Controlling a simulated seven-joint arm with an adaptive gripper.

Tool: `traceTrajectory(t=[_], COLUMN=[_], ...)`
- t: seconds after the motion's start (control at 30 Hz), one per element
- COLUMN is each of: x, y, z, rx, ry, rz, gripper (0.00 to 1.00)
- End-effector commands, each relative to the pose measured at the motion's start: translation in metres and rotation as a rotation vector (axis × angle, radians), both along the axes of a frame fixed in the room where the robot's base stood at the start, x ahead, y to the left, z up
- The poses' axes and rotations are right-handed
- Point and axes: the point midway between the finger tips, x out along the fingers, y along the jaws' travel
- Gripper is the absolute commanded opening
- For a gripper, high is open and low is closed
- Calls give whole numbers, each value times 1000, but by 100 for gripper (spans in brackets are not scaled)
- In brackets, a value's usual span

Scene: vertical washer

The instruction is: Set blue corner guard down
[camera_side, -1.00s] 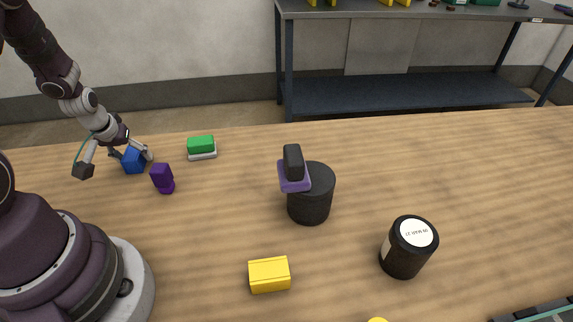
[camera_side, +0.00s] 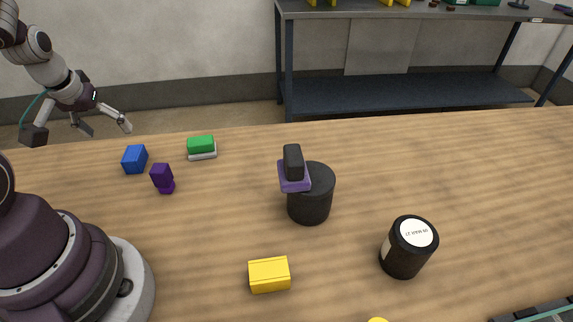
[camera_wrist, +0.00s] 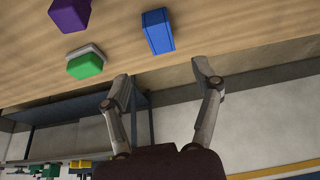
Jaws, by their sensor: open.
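The blue corner guard (camera_side: 134,159) rests on the wooden table at the far left in the side view. It also shows in the wrist view (camera_wrist: 158,31), apart from the fingers. My gripper (camera_side: 103,128) is open and empty, raised above and to the left of the blue piece. In the wrist view my gripper (camera_wrist: 160,84) has its two fingers spread wide, with nothing between them.
A purple block (camera_side: 162,178) stands close to the right of the blue piece. A green-and-white block (camera_side: 201,147) lies farther right. A black cylinder (camera_side: 310,196), a yellow block (camera_side: 269,274) and a black jar (camera_side: 408,246) stand across the table (camera_side: 480,190).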

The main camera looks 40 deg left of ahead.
Motion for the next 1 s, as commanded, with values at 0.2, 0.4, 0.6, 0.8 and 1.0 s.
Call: traceTrajectory(t=[0.2,0.4,0.6,0.8,1.0], x=[1,27,4,-4,-4], y=[-10,-103,-174,-183,-182], z=[18,69,100,102,103], rx=[0,-5,30,38,37], ry=[-10,-76,-97,-92,-93], rz=[-27,-412,-741,-789,-787], gripper=[64,64,64,64,64])
